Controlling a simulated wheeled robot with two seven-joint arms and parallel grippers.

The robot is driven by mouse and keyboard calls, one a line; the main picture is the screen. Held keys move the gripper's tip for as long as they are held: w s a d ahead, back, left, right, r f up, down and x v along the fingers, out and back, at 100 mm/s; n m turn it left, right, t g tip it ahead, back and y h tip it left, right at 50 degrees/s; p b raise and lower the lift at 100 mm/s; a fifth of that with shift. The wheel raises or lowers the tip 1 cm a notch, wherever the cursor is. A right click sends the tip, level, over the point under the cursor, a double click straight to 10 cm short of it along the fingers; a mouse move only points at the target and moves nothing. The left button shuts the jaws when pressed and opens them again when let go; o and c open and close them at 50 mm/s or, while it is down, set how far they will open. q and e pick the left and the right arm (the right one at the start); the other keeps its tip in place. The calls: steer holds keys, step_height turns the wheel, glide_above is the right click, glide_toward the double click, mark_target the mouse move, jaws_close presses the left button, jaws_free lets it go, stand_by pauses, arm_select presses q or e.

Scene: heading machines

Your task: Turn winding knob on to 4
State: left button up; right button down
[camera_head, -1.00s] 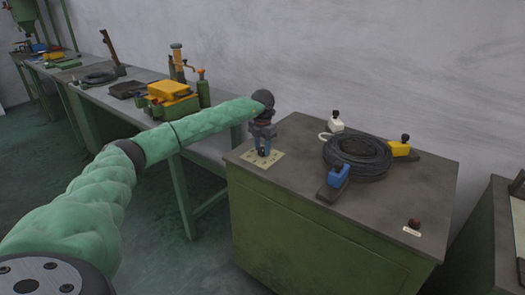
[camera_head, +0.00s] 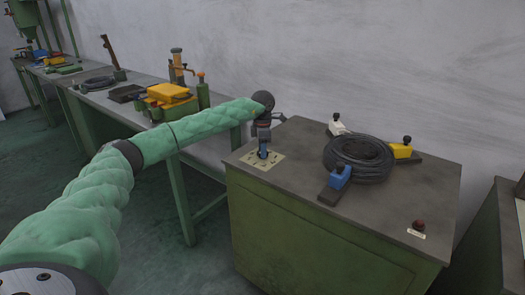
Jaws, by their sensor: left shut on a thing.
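The winding knob sits on a cream dial plate (camera_head: 262,160) at the left corner of the green cabinet's grey top. The marks on the plate are too small to read. My left gripper (camera_head: 263,151) points down over the plate and is shut on the knob, which is mostly hidden by the fingers. The knob's setting cannot be read. My right gripper is not in view.
On the cabinet top (camera_head: 310,215) lie a black cable coil (camera_head: 358,158), a blue clamp (camera_head: 338,179), a yellow clamp (camera_head: 402,150), a white clamp (camera_head: 337,126) and a red button (camera_head: 419,226). A long workbench (camera_head: 135,98) with tools stands behind, left.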

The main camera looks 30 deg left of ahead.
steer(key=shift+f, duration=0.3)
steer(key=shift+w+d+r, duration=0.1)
arm_select(q)
steer(key=o, duration=1)
steer(key=shift+r, duration=0.45)
step_height(320, 180, up, 7)
steer(key=shift+f+b, duration=0.1)
steer(key=shift+b, duration=0.5)
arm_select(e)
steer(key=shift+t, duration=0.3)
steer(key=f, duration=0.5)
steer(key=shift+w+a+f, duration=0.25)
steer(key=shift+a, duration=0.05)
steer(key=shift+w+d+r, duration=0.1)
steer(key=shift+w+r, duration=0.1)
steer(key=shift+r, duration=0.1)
